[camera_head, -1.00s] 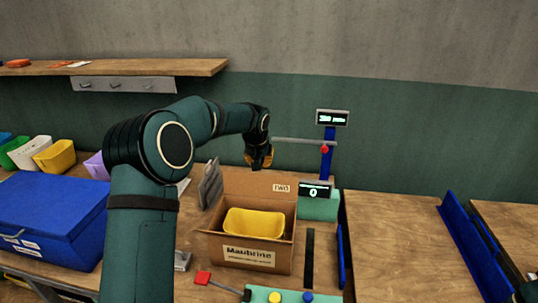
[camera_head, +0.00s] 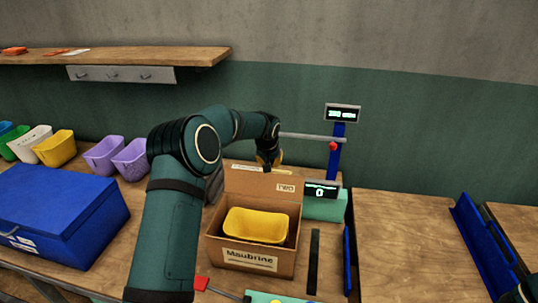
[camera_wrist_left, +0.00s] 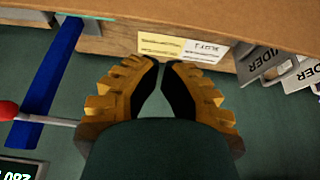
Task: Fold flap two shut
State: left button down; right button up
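An open cardboard box (camera_head: 245,258) holds a yellow bin (camera_head: 257,225) in the head view. Its back flap, marked TWO (camera_head: 262,185), stands up at the far side of the box. My left gripper (camera_head: 268,158) points down just above and behind this flap's top edge; I cannot tell whether they touch. In the left wrist view its two yellow-and-black fingers (camera_wrist_left: 161,63) nearly meet at the tips, with nothing seen between them. My right gripper is not in view.
A blue post (camera_head: 337,150) with a grey bar and red knob stands right of my gripper. A display reading 0 (camera_head: 320,191) stands behind the box's right side. A blue case (camera_head: 60,210) lies left. The wooden top at right (camera_head: 405,240) is clear.

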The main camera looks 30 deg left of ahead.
aim_at(263, 185)
pick_arm(q)
jog(key=shift+s+d+r, duration=0.1)
jog(key=shift+s+d, duration=0.15)
jog(key=shift+s, duration=0.6)
jog(key=shift+s+d+r, duration=0.1)
jog(key=shift+s+d, duration=0.1)
jog(key=shift+s, duration=0.6)
